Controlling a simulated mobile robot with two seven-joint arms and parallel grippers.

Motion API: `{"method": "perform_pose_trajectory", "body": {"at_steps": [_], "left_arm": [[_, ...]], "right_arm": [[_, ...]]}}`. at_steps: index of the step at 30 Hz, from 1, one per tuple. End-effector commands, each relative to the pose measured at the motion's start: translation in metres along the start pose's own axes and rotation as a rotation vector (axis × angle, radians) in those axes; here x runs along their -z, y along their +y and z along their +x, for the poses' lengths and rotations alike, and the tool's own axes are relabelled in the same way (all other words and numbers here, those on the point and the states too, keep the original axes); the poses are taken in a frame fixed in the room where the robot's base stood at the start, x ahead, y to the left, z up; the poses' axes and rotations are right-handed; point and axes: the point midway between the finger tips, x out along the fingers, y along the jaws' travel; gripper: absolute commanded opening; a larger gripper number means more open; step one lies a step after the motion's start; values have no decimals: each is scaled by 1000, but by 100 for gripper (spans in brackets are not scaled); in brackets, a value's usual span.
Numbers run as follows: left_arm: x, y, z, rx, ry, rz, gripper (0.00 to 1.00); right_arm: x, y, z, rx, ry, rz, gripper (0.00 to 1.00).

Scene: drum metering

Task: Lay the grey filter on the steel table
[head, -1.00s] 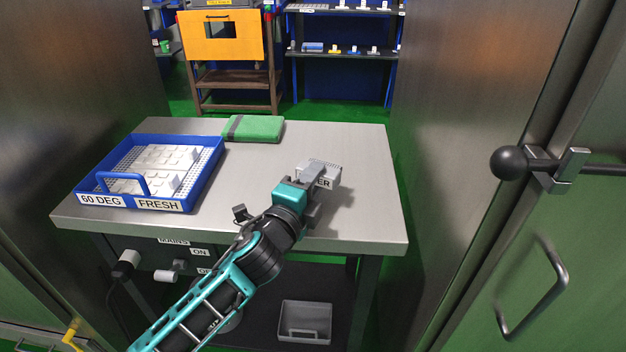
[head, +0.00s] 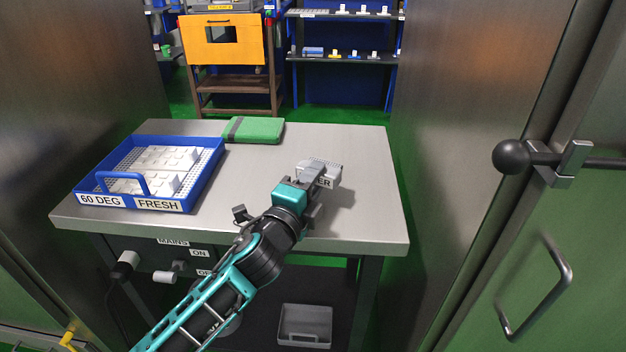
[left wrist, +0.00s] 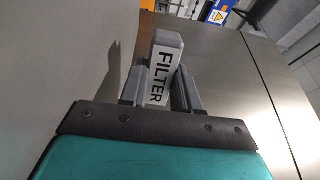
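The grey filter (head: 326,166) is a small block with a white label reading FILTER. My left gripper (head: 312,186) is shut on it over the right half of the steel table (head: 365,160). In the left wrist view the filter (left wrist: 166,52) stands between the two fingers (left wrist: 160,92), its label facing the camera. A shadow falls on the tabletop beside the gripper. I cannot tell whether the filter's underside touches the table. My right gripper is in neither view.
A blue tray (head: 84,186) labelled 60 DEG and FRESH, holding white parts, stands on the table's left. Steel walls flank the table. A grey bin (head: 305,312) sits below. The table's right side is clear.

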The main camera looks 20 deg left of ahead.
Motion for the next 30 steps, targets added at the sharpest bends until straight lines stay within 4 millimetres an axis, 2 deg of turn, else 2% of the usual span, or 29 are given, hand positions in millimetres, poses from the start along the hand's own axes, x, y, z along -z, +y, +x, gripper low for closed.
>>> {"method": "perform_pose_trajectory", "body": {"at_steps": [1, 9, 20, 26, 30], "left_arm": [[3, 23, -4, -47, 1, -13, 35], [3, 23, -4, -47, 1, -14, 61], [3, 24, -7, -48, 0, -14, 61], [3, 20, -31, -43, 0, -16, 61], [2, 17, -57, -38, -1, -15, 61]], "right_arm": [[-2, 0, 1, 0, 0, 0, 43], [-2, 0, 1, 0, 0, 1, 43], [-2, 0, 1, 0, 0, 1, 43], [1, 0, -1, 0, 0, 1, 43], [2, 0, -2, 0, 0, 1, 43]]}}
